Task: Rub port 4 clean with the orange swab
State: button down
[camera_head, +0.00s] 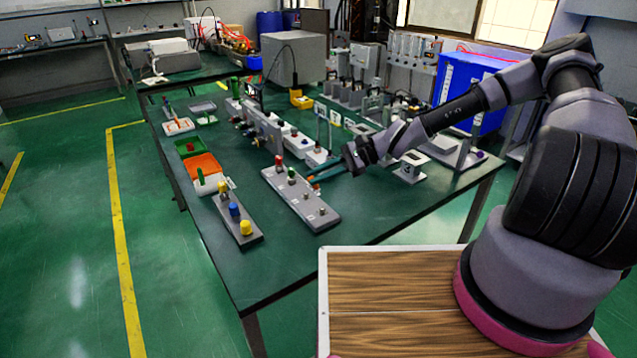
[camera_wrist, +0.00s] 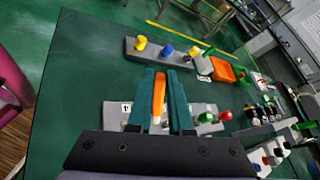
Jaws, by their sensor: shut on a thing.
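The grey port strip (camera_head: 312,210) lies on the green table, with a red cap and a green cap towards its far end and two bare metal ports nearer. In the wrist view the strip (camera_wrist: 195,108) lies behind my fingers, with a "4" label (camera_wrist: 127,107) at its left end. Port 4 itself is largely hidden there by a finger. My gripper (camera_wrist: 163,85) has teal fingers shut on the orange swab (camera_wrist: 159,95). In the head view my gripper (camera_head: 314,177) is beside the strip's right edge, near its green cap. I cannot see the swab touching a port.
A second grey strip (camera_head: 225,208) with blue and yellow caps lies to the left. Green and orange trays (camera_head: 203,165) and white boxes stand behind it. A grey panel with knobs (camera_head: 268,128) stands beyond the port strip. The table's front area is clear.

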jog(key=shift+r, duration=0.2)
notch_tip(320, 180, up, 3)
jog(key=shift+f, duration=0.1)
dwell(0.4)
dwell(0.4)
jog(key=w+d+f+m+t+h, duration=0.3)
jog(key=w+d+f+m+t, duration=0.1)
jog(key=w+d+m+t, duration=0.7)
jog(key=w+d+r+m+t+h, duration=0.1)
jog(key=w+d+r+m+h, duration=0.1)
jog(key=d, duration=0.3)
jog(key=w+d+r+m+t+h, duration=0.1)
jog(key=w+d+r+m+h, duration=0.1)
jog(key=d, duration=0.4)
jog(key=w+d+r+m+t+h, duration=0.2)
jog(key=w+d+r+m+h, duration=0.1)
jog(key=d+h, duration=0.3)
jog(key=shift+d+r+m, duration=0.15)
jog(key=shift+d+m, duration=0.1)
jog(key=shift+m, duration=0.55)
